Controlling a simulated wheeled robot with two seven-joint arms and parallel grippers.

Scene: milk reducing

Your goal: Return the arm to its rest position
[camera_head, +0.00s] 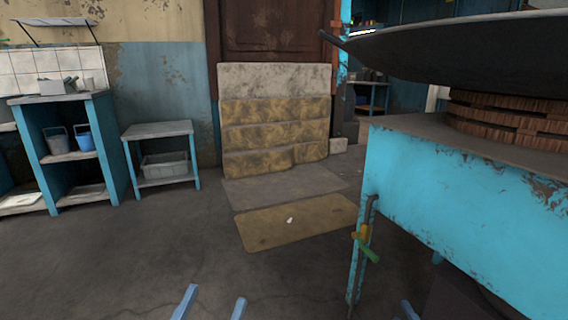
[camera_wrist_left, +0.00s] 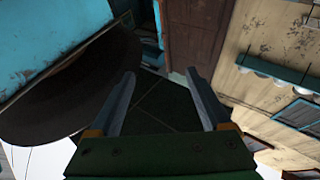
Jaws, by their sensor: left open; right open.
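My left gripper (camera_head: 212,294) shows at the bottom edge of the head view as two blue-grey fingertips held apart. In the left wrist view the same gripper (camera_wrist_left: 161,74) is open, with nothing between its fingers. A small blue-grey tip of my right gripper (camera_head: 408,309) shows at the bottom edge, right of the middle. The rest of the right gripper is out of frame, and nothing is seen held in it.
A large dark wok (camera_head: 470,52) sits on a brick ring (camera_head: 500,122) over a blue stove (camera_head: 450,195) at right. Steps (camera_head: 275,125) lead to a brown door (camera_head: 270,30). A blue shelf (camera_head: 35,150) and small table (camera_head: 158,130) stand left. The floor before my left gripper is clear.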

